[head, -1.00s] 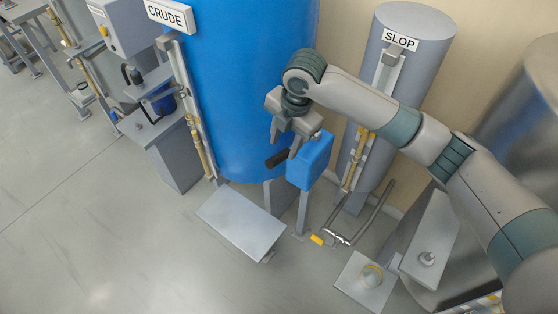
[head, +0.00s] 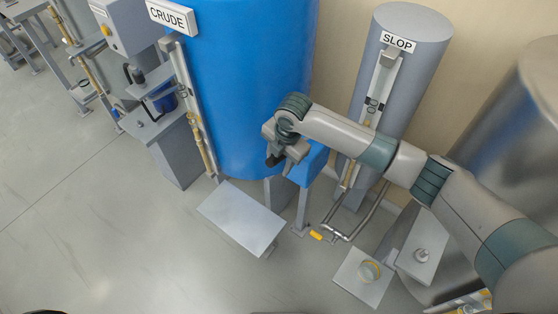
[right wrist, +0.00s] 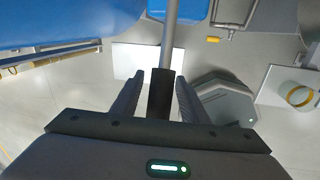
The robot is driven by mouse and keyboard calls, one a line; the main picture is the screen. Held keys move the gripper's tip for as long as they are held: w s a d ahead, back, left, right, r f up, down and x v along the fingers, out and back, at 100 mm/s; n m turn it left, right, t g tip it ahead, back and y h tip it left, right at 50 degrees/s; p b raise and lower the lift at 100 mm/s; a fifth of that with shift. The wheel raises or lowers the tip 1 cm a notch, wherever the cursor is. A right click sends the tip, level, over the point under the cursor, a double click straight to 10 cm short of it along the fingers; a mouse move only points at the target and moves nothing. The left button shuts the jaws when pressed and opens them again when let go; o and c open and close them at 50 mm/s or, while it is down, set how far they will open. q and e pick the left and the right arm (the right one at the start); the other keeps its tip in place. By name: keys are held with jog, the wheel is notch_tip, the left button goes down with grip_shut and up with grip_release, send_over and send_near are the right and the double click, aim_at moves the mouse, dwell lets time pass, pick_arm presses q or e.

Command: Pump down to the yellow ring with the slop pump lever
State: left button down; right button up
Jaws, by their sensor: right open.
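The slop pump is a blue box (head: 312,160) on a grey post in front of the crude tank. Its lever, a metal rod (right wrist: 171,30) with a black grip (right wrist: 160,92), runs between the fingers of my right gripper (right wrist: 158,85) in the right wrist view. The fingers are open, one on each side of the grip; contact is not clear. In the head view my right gripper (head: 280,160) hides most of the lever. A clear jar with a yellow ring (head: 370,271) stands on a plate at lower right; its level is too small to read.
The blue crude tank (head: 250,80) stands close behind my right gripper, and the grey slop tank (head: 405,70) stands to the right. A bent pipe with a yellow end (head: 335,236) and a low grey step (head: 240,218) are below. Floor at left is clear.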

grip_shut()
notch_tip(320, 180, down, 8)
jog(key=t+h+b, duration=0.1)
jog(key=t+h, duration=0.1)
jog(key=t, duration=0.1)
jog(key=shift+r+t+h, duration=0.2)
jog(key=shift+t+h, duration=0.1)
jog(key=shift+s, duration=0.15)
grip_release()
